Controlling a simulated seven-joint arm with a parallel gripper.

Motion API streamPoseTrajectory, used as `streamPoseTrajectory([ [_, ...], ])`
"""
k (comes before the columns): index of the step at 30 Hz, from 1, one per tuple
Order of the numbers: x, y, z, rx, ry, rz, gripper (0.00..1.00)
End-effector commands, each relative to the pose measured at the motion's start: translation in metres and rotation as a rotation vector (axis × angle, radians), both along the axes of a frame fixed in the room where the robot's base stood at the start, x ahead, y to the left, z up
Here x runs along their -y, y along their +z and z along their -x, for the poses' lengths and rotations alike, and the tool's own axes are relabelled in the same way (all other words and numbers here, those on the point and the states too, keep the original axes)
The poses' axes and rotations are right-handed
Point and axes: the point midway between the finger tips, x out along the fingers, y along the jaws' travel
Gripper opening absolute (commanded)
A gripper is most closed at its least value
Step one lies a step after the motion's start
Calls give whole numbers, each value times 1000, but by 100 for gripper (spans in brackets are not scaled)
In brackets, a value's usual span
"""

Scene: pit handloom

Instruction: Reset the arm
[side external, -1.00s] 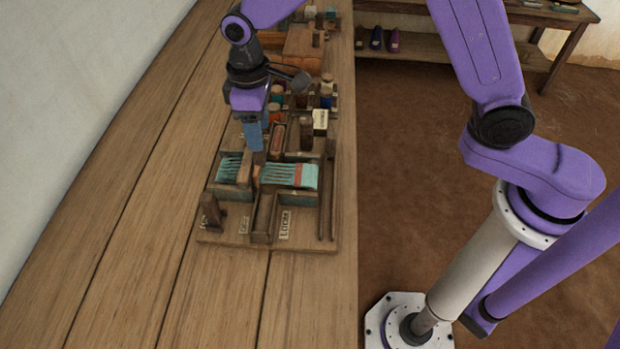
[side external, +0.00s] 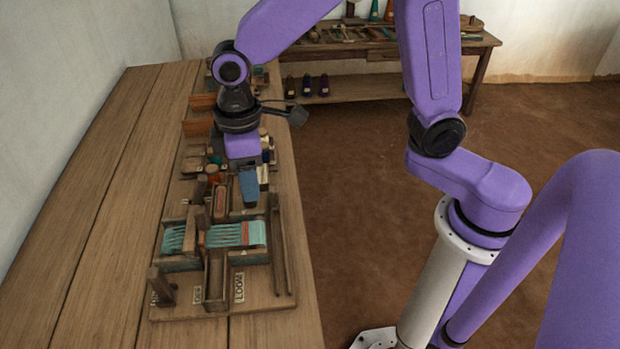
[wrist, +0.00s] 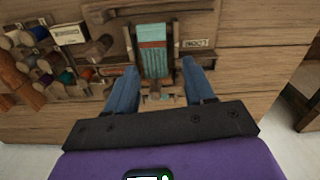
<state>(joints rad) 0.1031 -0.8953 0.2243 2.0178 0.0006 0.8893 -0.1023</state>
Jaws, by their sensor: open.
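My gripper (side external: 249,190) hangs fingers-down above the small loom. In the wrist view its two blue fingers (wrist: 160,68) are spread apart with nothing between them. The loom board (side external: 265,304) lies on the wooden bench and carries a LOOM label (side external: 239,287). A teal cloth with a red band (side external: 237,234) lies in the loom's frame. In the wrist view the teal cloth (wrist: 152,38) shows beyond and between the fingers, apart from them.
The long wooden bench (side external: 90,215) has bare planks left of the loom. Spools and small wooden parts (side external: 205,160) sit behind the loom. A second table (side external: 390,48) with a lower shelf stands at the back. Open brown floor (side external: 350,180) lies right of the bench.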

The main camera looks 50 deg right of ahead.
Motion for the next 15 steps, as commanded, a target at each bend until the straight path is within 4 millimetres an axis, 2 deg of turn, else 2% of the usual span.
streamPoseTrajectory([
  [6, 41, 14, 50, 5, 53, -7, 53],
  [15, 100, 21, 121, 8, 127, -13, 53],
])
